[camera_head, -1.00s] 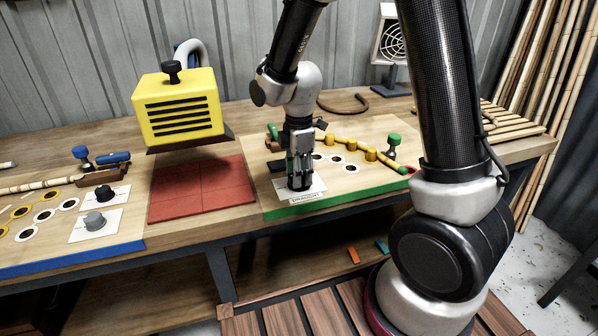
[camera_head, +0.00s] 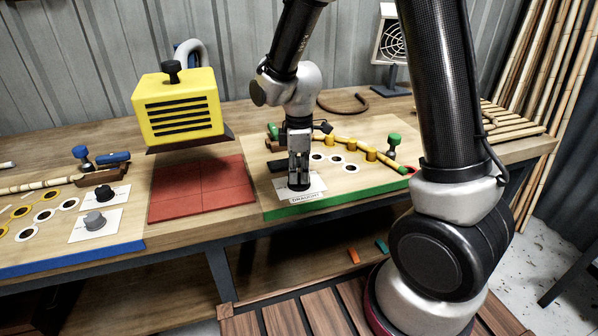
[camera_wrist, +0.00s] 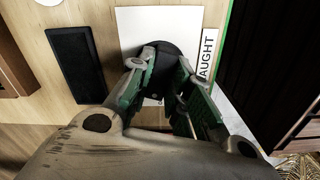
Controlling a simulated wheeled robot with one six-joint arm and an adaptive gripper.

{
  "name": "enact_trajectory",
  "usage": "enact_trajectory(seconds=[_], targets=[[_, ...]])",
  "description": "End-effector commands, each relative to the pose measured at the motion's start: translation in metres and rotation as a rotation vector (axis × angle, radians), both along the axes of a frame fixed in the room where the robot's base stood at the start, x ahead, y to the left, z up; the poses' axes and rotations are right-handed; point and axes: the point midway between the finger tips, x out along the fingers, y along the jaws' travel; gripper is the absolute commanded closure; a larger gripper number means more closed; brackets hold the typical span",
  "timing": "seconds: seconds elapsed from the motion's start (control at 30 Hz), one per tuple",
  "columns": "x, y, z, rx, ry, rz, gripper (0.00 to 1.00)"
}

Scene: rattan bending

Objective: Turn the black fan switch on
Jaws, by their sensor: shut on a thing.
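The black fan switch is a round black knob (camera_head: 300,186) on a white plate (camera_head: 314,191) labelled DRAUGHT, at the green front edge of the right board. My gripper (camera_head: 299,176) points down at it, with its fingers seen nearly edge-on. In the wrist view the green-padded fingers of my gripper (camera_wrist: 167,65) are closed on opposite sides of the black knob (camera_wrist: 162,48). The fingers partly hide the knob, and I cannot read its turned position.
A yellow vented box (camera_head: 178,108) stands left, above a red tiled mat (camera_head: 202,188). A curved cane with yellow pegs (camera_head: 347,148) lies behind the knob. A black pad (camera_wrist: 77,62) is beside the plate. A fan (camera_head: 391,42) stands at the back.

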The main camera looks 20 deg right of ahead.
Motion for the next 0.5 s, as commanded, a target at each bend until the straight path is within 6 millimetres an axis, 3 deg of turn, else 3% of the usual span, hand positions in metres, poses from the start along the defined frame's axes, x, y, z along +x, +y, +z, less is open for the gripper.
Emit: enact_trajectory(seconds=[0.5], targets=[[0.0007, 0.0001, 0.0005, 0.000, -0.001, -0.487, 1.00]])
